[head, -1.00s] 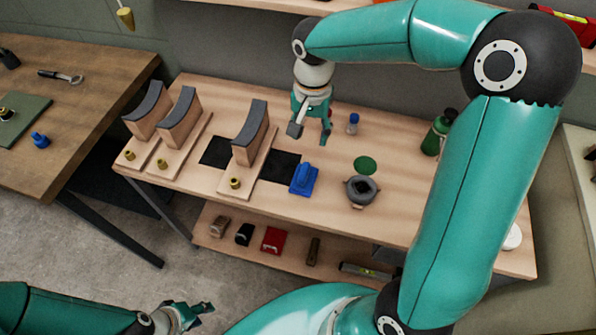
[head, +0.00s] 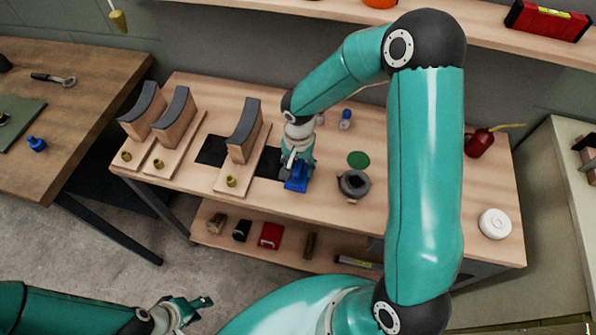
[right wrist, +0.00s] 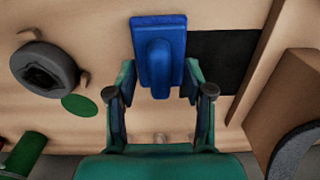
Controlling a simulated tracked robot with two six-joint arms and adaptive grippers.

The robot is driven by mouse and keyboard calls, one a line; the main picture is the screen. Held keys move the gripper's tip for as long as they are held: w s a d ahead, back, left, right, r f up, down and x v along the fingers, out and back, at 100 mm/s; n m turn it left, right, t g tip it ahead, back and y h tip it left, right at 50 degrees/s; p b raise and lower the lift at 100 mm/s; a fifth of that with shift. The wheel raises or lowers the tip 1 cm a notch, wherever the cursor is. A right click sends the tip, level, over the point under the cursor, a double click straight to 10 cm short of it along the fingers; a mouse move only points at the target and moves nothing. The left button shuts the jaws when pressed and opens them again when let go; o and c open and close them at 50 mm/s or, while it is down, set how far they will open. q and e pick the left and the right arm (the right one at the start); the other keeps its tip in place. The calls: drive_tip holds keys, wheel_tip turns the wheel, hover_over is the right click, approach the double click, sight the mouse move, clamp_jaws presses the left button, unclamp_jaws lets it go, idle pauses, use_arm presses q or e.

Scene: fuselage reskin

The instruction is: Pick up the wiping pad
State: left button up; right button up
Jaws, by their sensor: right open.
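The wiping pad, a blue block with a raised blue handle (head: 296,184), lies on the wooden workbench (head: 250,198) near its front edge. My right gripper (head: 297,165) is just above and behind it, pointing down. In the right wrist view the pad (right wrist: 158,22) lies ahead of the open right gripper (right wrist: 160,80). The near end of the handle reaches between the two fingertips, with a gap on each side. My left gripper (head: 191,308) is low at the front, away from the bench; its jaw opening is unclear.
Curved dark-topped wooden stands (head: 245,135) are left of the pad. A dark round pot (head: 354,184) and a green disc (head: 358,159) are to its right. A blue-capped bottle (head: 345,119) stands behind. A white round container (head: 495,224) is far right.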

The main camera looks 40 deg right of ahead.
sight(298, 167)
drive_tip(key=shift+f, duration=0.5)
drive_tip(key=shift+c, duration=0.2)
clamp_jaws()
drive_tip(key=shift+r, duration=0.1)
wheel_tip(298, 167, up, 20)
drive_tip(key=b, duration=0.1)
